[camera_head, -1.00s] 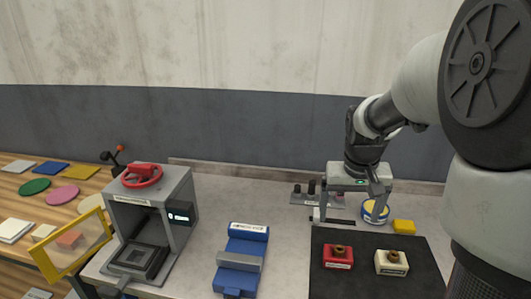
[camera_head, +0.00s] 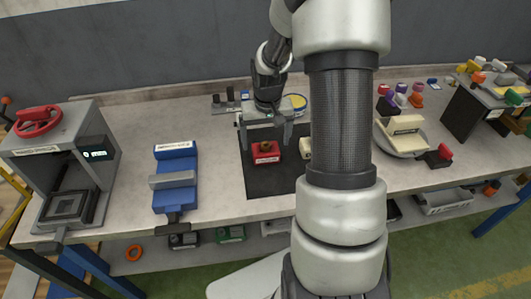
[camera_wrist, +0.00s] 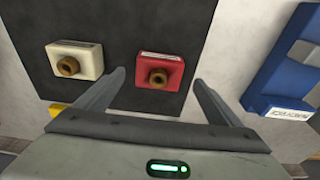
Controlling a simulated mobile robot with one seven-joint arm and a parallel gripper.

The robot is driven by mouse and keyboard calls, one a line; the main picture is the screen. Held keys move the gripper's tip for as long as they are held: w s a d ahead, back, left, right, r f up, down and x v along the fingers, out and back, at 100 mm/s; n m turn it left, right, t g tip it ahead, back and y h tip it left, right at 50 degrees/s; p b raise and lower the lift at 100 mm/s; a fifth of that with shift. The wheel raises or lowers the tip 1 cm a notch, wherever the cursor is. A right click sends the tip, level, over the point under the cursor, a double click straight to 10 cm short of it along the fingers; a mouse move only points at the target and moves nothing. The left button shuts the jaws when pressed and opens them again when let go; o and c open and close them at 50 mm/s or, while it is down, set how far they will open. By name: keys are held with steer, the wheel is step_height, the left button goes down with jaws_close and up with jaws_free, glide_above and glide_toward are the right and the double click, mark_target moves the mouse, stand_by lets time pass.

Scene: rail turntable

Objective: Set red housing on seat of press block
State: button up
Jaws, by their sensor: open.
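In the wrist view the red housing (camera_wrist: 160,71) shows between the open fingertips. My gripper (camera_head: 264,130) is open and empty, pointing down just above and behind the housing; its fingers (camera_wrist: 159,82) appear apart from it. A grey press-like frame (camera_head: 68,148) with a red handwheel, which I take as the press block, stands at the far left. Its black square seat (camera_head: 67,207) is inside at the base and looks empty.
A cream housing (camera_wrist: 76,61) stands beside the red one, mostly hidden by my arm in the head view. A blue vice-like fixture (camera_head: 175,178) stands between mat and press. A round tray (camera_head: 401,141) and coloured parts lie at the right. Bench between fixture and mat is clear.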

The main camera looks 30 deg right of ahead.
mark_target(266, 147)
steer(key=shift+w+d+f, duration=0.1)
steer(key=shift+w+f, duration=0.1)
steer(key=shift+f, duration=0.65)
steer(key=shift+w+d+f, duration=0.1)
steer(key=shift+w+f, duration=0.15)
steer(key=shift+f, duration=0.55)
steer(key=shift+w+d+f, duration=0.1)
steer(key=shift+w+f, duration=0.1)
steer(key=shift+f, duration=0.65)
